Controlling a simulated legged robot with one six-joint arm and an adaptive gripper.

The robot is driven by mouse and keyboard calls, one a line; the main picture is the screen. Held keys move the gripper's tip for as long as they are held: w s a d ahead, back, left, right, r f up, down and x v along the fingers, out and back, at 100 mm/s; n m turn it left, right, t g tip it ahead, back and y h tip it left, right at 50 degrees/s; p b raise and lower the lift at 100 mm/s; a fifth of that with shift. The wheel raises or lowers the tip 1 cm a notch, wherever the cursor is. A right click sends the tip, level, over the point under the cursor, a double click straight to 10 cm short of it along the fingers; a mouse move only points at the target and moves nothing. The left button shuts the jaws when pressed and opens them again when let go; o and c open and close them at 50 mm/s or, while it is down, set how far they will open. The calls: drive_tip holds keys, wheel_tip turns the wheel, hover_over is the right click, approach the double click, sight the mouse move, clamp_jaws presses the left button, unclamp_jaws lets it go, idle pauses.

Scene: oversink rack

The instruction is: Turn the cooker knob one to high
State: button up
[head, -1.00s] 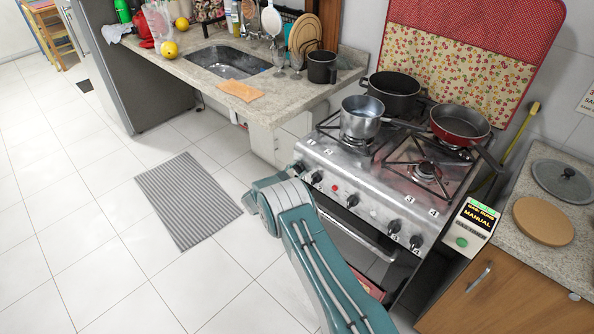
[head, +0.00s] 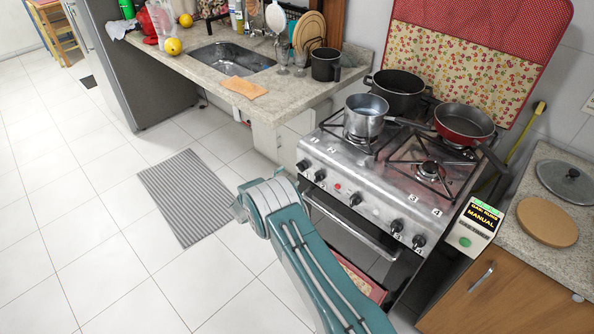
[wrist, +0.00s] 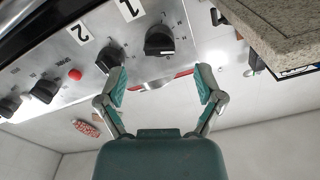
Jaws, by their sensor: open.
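The stove (head: 385,160) has a row of black knobs along its front panel. Cooker knob one (head: 303,165) is at the left end, below the label "1". In the wrist view, knob one (wrist: 160,41) is beside the "1" label, with a white mark on its lower part. Knob two (wrist: 108,58) is to its left. My gripper (wrist: 161,88) is open and empty, its two fingers spread below knob one and apart from it. In the head view only a small part of my gripper (head: 239,209) shows, left of my arm.
The stone counter (wrist: 290,30) juts out close to the right of knob one. A pot (head: 366,116), a black pot (head: 398,92) and a red pan (head: 464,122) stand on the stove. A striped mat (head: 190,195) lies on open floor at the left.

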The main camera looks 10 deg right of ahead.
drive_tip(key=v, duration=0.6)
drive_tip(key=shift+a, duration=0.15)
drive_tip(key=shift+s, duration=0.1)
